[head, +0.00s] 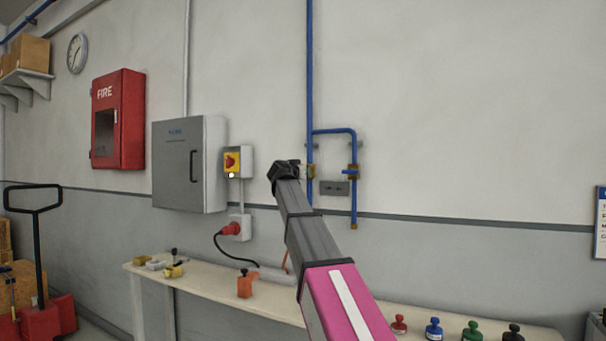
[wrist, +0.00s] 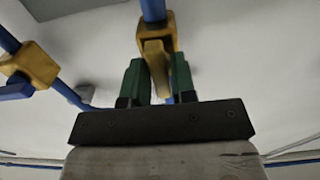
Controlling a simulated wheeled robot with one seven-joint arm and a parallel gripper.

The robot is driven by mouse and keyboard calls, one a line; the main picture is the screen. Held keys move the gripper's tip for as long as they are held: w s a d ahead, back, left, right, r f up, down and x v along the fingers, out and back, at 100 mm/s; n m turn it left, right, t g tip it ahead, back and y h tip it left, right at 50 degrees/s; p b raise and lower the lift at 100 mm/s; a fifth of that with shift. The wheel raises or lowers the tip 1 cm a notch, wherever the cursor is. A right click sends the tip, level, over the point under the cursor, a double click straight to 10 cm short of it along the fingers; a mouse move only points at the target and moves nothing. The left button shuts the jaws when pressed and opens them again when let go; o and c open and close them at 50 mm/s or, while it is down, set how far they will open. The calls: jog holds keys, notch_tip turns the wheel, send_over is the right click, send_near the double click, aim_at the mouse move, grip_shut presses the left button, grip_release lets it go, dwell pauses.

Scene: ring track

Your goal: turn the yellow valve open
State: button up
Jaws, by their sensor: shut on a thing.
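The yellow valve (wrist: 157,34) sits on a blue pipe (wrist: 152,9) in the wrist view, its short yellow lever (wrist: 157,68) pointing down in the picture. My gripper (wrist: 159,78) has its two green fingers on either side of this lever and is shut on it. In the head view the valve (head: 311,172) shows only in part beside my gripper (head: 300,171), on the vertical blue pipe (head: 309,85). My gripper hides much of it there, and I cannot tell how far the lever is turned.
A second yellow fitting with a blue piece (head: 352,171) is on the pipe branch to the right; it is at left in the wrist view (wrist: 30,64). A small grey plate (head: 335,188) lies between. A grey cabinet (head: 188,165) and bench (head: 205,292) are nearby.

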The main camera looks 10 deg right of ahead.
dwell(0.4)
jog(key=o, duration=0.8)
jog(key=shift+c, duration=0.2)
jog(key=v, duration=1.1)
